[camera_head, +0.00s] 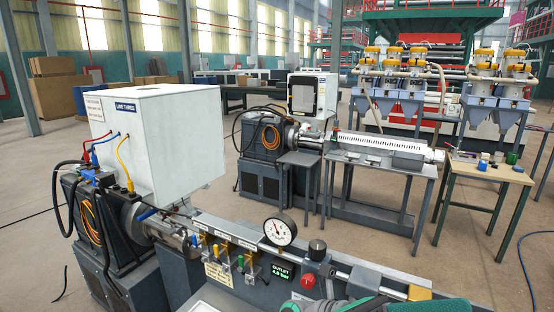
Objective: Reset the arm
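A dark grey and green rounded part, which looks like a piece of my arm, shows at the bottom edge right of centre, in front of the near extruder line. My gripper's fingers are not seen, so its opening and anything it holds are hidden. The near extruder line carries a round pressure gauge (280,230), an outlet display (283,272) with green digits, a red knob (309,281) and a row of small valves with coloured handles (240,263).
A large white cabinet (160,140) marked LINE THREE stands at the left with coloured cables. A second extruder line (385,150) stands behind on a grey table. A wooden workbench (480,172) with small items is at the right. Floor between the lines is open.

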